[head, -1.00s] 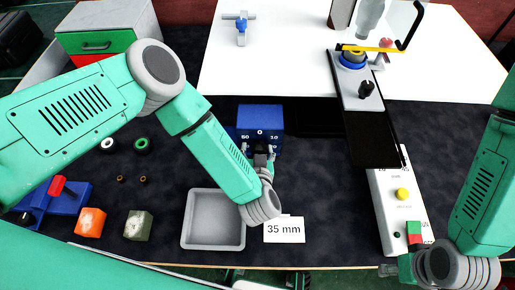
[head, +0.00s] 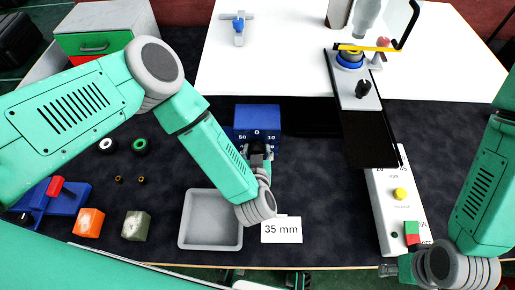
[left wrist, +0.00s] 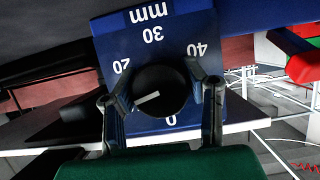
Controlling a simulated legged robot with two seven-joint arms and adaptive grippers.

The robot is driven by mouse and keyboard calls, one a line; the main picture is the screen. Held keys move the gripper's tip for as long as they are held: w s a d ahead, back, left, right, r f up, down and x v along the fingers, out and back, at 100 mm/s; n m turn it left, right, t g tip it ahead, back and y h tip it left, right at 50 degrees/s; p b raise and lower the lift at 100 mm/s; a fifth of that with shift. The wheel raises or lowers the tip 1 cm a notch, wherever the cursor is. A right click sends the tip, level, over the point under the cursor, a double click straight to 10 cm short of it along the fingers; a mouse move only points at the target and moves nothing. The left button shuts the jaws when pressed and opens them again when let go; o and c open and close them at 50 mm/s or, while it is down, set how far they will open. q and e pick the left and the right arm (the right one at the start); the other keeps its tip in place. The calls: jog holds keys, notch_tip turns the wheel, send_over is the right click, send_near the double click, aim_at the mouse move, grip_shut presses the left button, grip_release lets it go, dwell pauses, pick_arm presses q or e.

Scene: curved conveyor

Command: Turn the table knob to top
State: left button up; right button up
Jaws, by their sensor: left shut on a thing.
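The blue dial box (head: 258,115) stands on the dark mat near the middle of the head view. In the left wrist view its face (left wrist: 112,48) appears upside down, with marks 0, 20, 30, 40 and "mm". The round black knob (left wrist: 158,88) has a white pointer line, slanting toward the left of that view. My left gripper (head: 259,150) is shut on the knob, one finger on each side of it in the left wrist view (left wrist: 160,95). My arm hides the lower box in the head view. My right gripper (head: 391,270) is at the lower right, away from the box; its fingers are unclear.
A card reading "35 mm" (head: 282,240) and a grey tray (head: 182,232) lie in front of the box. A white panel with a yellow button (head: 400,194) stands to the right. Orange (head: 89,223) and grey-green (head: 136,226) blocks lie left. Open mat lies between card and panel.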

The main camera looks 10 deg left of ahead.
pick_arm(q)
jog(key=shift+n+h, duration=0.9)
jog(key=shift+n, duration=0.3)
jog(key=shift+d+n+t+h+b, duration=0.1)
jog(key=shift+n+t+h+b, duration=0.6)
jog(key=shift+n, duration=0.5)
jog(key=n+h+b, duration=0.1)
jog(key=n+b, duration=0.1)
jog(key=n, duration=0.1)
jog(key=shift+t+h+b, duration=0.35)
jog(key=shift+t+h, duration=0.05)
jog(key=shift+s+n+t+h+b, duration=0.1)
jog(key=shift+n+t+h+b, duration=0.4)
jog(key=shift+n+b, duration=0.85)
jog(key=shift+n, duration=0.25)
jog(key=o, duration=1)
jog(key=shift+c, duration=0.2)
jog(key=shift+o, duration=1.1)
jog(key=shift+r, duration=0.1)
